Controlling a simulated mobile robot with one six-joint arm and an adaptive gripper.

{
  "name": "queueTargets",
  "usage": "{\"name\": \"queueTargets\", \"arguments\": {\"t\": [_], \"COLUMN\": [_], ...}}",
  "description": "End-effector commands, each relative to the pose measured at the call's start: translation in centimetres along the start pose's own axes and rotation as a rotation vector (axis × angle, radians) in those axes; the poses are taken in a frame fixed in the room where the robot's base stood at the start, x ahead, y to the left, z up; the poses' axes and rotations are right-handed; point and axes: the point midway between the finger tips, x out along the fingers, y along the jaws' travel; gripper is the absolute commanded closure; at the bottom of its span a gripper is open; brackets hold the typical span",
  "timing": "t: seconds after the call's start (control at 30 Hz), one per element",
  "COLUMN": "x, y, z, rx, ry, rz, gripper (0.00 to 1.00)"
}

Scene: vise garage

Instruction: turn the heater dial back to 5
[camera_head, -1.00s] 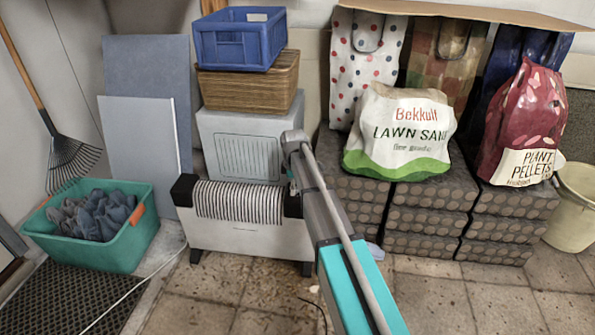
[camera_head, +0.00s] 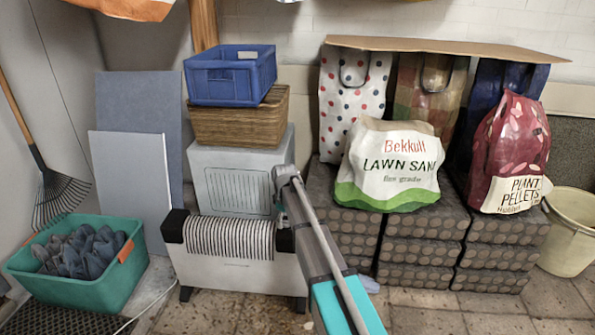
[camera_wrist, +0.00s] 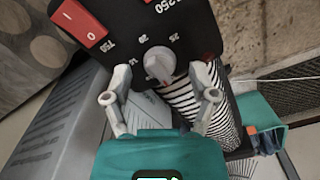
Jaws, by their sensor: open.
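The heater (camera_head: 230,272) is a low white unit with black ends and a striped top, on the floor left of centre in the head view. Its black control panel (camera_wrist: 132,28) fills the top of the wrist view. The grey dial (camera_wrist: 159,63) sits on this panel, with small numbers such as 20 and 25 around it. My gripper (camera_wrist: 161,76) is open, its two fingertips on either side of the dial. I cannot tell whether they touch it. In the head view my arm reaches the heater's right end and hides the dial there.
A red switch (camera_wrist: 79,22) is on the same panel, left of the dial. Behind the heater stands a grey box (camera_head: 238,178) under a wicker basket (camera_head: 238,122) and a blue crate (camera_head: 230,76). A teal tub (camera_head: 85,288) is at left. Stacked dark blocks (camera_head: 415,247) stand at right.

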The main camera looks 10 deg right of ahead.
Motion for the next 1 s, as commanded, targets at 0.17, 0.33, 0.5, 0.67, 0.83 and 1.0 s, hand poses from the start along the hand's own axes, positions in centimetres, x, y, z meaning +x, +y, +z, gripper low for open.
{"name": "queueTargets", "arguments": {"t": [0.17, 0.33, 0.5, 0.67, 0.83, 1.0], "x": [0.00, 0.00, 0.00, 0.00, 0.00, 0.00], "y": [0.04, 0.08, 0.11, 0.14, 0.17, 0.20], "z": [0.00, 0.01, 0.02, 0.04, 0.05, 0.07], "rx": [0.118, 0.233, 0.348, 0.455, 0.570, 0.684], "ry": [0.000, 0.000, 0.000, 0.000, 0.000, 0.000], "rz": [0.000, 0.000, 0.000, 0.000, 0.000, 0.000], "gripper": [0.26, 0.26, 0.26, 0.26, 0.26, 0.26]}}
